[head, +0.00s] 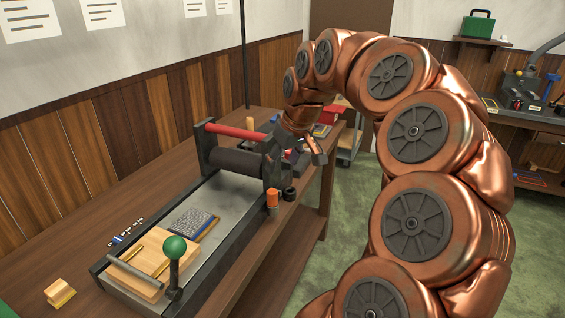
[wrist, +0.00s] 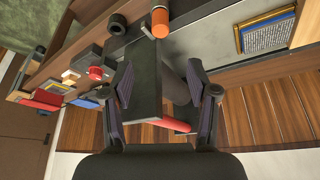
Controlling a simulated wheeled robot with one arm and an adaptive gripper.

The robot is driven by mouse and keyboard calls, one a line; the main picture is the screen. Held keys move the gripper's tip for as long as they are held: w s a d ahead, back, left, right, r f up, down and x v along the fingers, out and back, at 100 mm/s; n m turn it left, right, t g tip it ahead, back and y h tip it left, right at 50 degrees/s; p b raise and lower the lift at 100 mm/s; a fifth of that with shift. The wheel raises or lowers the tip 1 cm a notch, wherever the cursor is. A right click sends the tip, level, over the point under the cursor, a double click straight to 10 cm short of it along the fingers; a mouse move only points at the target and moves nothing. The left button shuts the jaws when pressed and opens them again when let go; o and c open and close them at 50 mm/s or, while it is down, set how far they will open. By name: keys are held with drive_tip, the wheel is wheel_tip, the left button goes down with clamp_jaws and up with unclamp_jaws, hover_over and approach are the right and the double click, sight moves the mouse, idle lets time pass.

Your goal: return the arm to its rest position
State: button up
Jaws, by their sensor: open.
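My copper arm (head: 415,130) arches up from the lower right of the head view and bends down over the far end of the bench. My gripper (head: 292,150) is beside the right end of a proof press (head: 237,162), partly hidden by my own wrist. In the wrist view my gripper (wrist: 160,72) has its two dark fingers spread wide, with nothing held. The press's dark end plate (wrist: 147,95) shows in the gap between them; I cannot tell whether they touch it.
The press bed holds a type block (head: 193,222) and a wooden block (head: 160,262). A green-knobbed lever (head: 174,247) stands at its near end. A wooden bench (head: 60,250) carries these. Green floor (head: 345,240) is open to the right.

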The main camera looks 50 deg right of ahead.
idle(0.3)
drive_tip(key=s+a+f+n+g+y+p, duration=0.1)
drive_tip(key=s+a+n+g+p, duration=0.2)
drive_tip(key=a, duration=1.7)
drive_tip(key=s+a+f+g+p, duration=0.1)
drive_tip(key=s+a+f+p, duration=0.1)
drive_tip(key=s+a, duration=0.3)
drive_tip(key=s+a+f+g+p, duration=0.2)
drive_tip(key=s+a+f, duration=0.2)
drive_tip(key=s, duration=0.7)
drive_tip(key=shift+a, duration=1.2)
drive_tip(key=shift+f, duration=0.1)
